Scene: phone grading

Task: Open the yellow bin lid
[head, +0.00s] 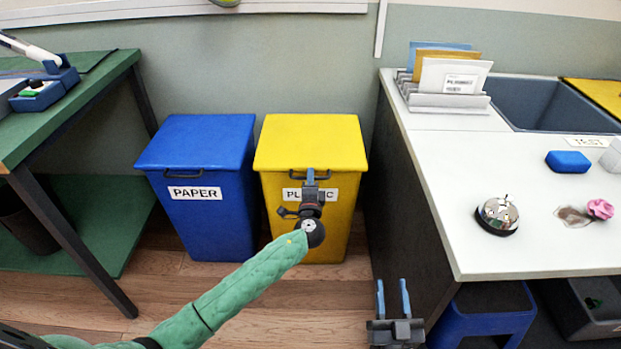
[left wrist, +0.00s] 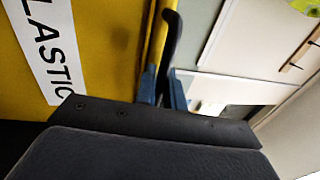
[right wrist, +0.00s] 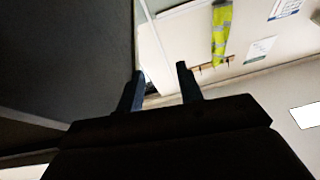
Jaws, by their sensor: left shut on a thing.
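The yellow bin (head: 345,215) stands on the floor against the wall, with a label partly hidden by my arm. Its yellow lid (head: 312,140) lies closed on top. My left gripper (head: 310,178) is at the front of the bin, at the lid's front edge. In the left wrist view its fingers (left wrist: 163,88) are shut on the dark lid handle (left wrist: 170,42). My right gripper (head: 393,290) is open and empty, low in front of the white counter; its fingers stand apart in the right wrist view (right wrist: 160,85).
A blue paper bin (head: 205,220) with a closed lid stands left of the yellow bin. The white counter (head: 490,240) is close on the right. A green table (head: 100,95) stands at the left. A blue stool (head: 485,315) is under the counter.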

